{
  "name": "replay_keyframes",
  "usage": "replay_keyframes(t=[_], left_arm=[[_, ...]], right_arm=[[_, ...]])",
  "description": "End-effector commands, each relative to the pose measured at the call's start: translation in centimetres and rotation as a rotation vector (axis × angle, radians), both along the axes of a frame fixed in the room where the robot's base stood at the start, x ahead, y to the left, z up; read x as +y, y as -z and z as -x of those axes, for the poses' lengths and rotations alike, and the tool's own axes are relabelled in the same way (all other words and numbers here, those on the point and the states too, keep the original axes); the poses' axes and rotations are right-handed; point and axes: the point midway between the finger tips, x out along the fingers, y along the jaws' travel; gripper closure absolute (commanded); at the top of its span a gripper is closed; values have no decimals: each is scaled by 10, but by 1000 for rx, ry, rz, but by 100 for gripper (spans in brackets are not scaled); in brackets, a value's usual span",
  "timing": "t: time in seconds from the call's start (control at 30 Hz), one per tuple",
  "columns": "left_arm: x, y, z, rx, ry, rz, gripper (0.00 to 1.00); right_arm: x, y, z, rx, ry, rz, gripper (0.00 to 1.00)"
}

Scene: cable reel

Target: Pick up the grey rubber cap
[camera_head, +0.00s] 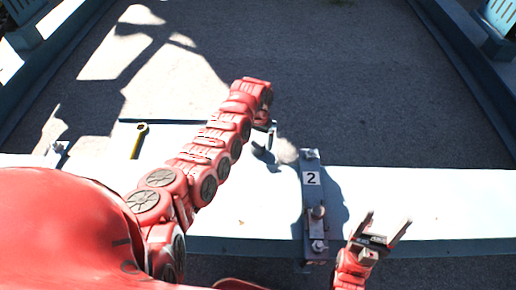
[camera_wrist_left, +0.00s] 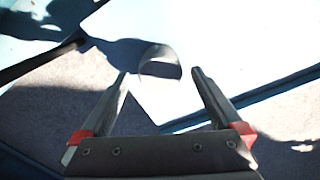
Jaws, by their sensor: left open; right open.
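My right gripper (camera_head: 387,222) is open and empty at the lower right, over the bench's near edge.
The white bench (camera_head: 420,195) runs across the view. A dark bracket (camera_head: 312,200) marked 2, with bolts, stands right of my left arm. A yellow-handled tool (camera_head: 138,143) lies at left. The bench is clear right of the bracket.

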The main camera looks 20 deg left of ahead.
Motion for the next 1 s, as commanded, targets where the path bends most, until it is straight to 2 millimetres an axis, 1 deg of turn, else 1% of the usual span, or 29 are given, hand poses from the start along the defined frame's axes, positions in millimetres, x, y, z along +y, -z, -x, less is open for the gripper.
replay_keyframes(t=[0.03, 0.1, 0.33, 0.37, 0.4, 0.47, 0.5, 0.57, 0.6, 0.83, 1.0], left_arm=[[1, 11, 0, 2, 1, -1, 0], [1, 18, -1, -2, -2, 0, 0], [1, 18, 0, -2, -3, 1, 0], [0, 18, 0, -2, -2, 1, 4], [0, 18, 0, -2, -2, 1, 11], [0, 18, 0, -2, -2, 1, 22], [0, 18, 0, -2, -2, 1, 29], [0, 18, 0, -1, -2, 1, 40], [0, 18, 0, -2, -2, 0, 47], [0, 18, 0, -2, -2, 0, 88], [0, 18, 0, -2, -2, 0, 88]], right_arm=[[0, 7, 0, 0, 0, 0, 27], [0, 9, 0, 0, 0, 0, 27], [0, 8, 0, 0, 0, 0, 27], [0, 8, 0, 0, 0, 0, 27], [0, 8, 0, 0, 0, 0, 27], [0, 8, 0, 0, 0, 0, 27], [0, 8, 0, 0, 0, 0, 27], [0, 8, 0, 0, 0, 0, 27], [0, 8, 0, 0, 0, 0, 27], [0, 8, 0, 0, 0, 0, 27], [0, 8, 0, 0, 0, 0, 27]])
